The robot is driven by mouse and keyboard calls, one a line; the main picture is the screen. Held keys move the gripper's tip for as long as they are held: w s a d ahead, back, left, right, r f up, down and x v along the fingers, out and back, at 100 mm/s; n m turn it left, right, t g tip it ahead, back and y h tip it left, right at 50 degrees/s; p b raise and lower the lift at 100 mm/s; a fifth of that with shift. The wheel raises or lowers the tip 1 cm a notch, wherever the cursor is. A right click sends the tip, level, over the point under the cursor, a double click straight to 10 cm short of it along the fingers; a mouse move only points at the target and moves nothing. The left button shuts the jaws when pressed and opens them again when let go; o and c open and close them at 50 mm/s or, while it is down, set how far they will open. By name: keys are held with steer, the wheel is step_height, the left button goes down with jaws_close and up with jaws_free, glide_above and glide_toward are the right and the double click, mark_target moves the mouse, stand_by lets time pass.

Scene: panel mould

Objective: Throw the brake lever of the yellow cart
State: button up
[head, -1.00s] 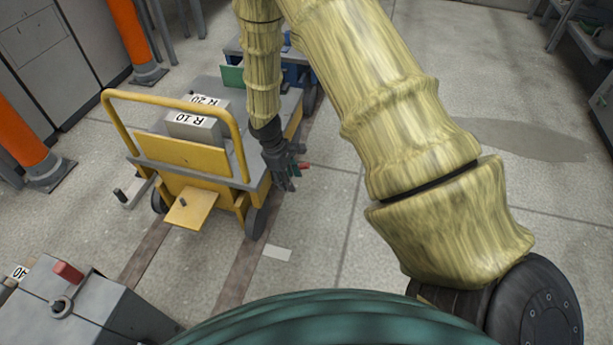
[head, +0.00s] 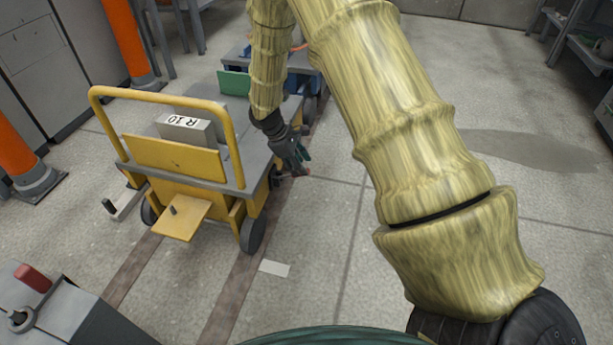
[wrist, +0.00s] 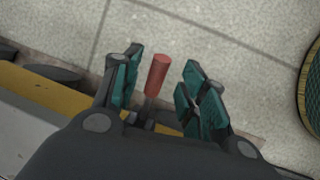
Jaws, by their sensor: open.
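The yellow cart (head: 176,157) stands left of centre in the head view, with a yellow push bar and a grey deck. Its brake lever has a red handle (wrist: 157,75), seen in the wrist view between my fingers. My gripper (wrist: 160,90) is open, with teal finger pads on either side of the red handle and visible gaps to both. In the head view my gripper (head: 296,165) is at the cart's right side, and only a small red tip shows by it. The lever's lower end is partly hidden by my gripper.
Orange posts (head: 18,152) are at the left, and a grey box with a red handle (head: 33,278) is at lower left. Floor to the right is clear.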

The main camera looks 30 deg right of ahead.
steer(key=shift+b+x, duration=0.9)
steer(key=shift+x, duration=1.7)
steer(key=shift+r, duration=0.1)
jaws_close()
